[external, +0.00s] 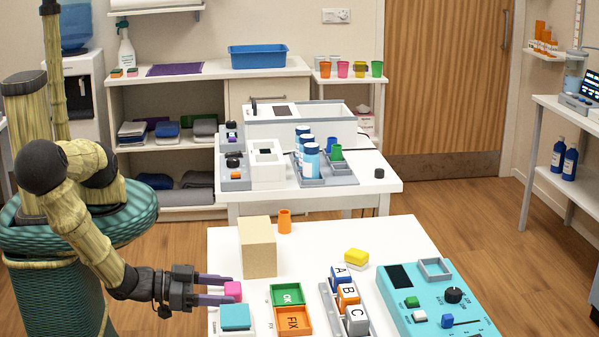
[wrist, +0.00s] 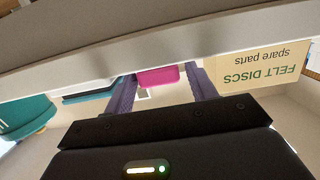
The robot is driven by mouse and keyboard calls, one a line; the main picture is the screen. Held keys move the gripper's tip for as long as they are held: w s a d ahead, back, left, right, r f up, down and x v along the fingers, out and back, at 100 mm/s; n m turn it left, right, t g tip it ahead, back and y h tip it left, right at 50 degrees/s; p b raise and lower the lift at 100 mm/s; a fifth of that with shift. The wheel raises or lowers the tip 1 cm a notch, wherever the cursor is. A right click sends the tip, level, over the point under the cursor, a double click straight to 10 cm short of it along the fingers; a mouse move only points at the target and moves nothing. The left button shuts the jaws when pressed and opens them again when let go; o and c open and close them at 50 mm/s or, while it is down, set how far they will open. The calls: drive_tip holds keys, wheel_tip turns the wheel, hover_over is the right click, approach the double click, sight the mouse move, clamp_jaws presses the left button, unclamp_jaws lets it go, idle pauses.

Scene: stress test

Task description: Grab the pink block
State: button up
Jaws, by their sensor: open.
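The pink block (external: 233,289) sits near the left edge of the white front table (external: 335,237). My gripper (external: 226,289) reaches in from the left, low and level, its purple fingers open around or right at the block. In the wrist view, which is upside down, the pink block (wrist: 158,77) shows between the two finger ends (wrist: 161,82), with a gap on each side. I cannot tell how deep it lies between the fingers.
A tan box (external: 258,250) stands behind the block, with an orange cup (external: 285,221) beside it. The green OK tray (external: 287,295) and orange FIX tray (external: 293,321) lie to the right.

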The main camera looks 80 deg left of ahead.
drive_tip(key=w, duration=0.4)
drive_tip(key=shift+w+d+f, duration=0.1)
drive_tip(key=shift+w+f, duration=0.2)
drive_tip(key=shift+f, duration=0.1)
drive_tip(key=c, duration=0.7)
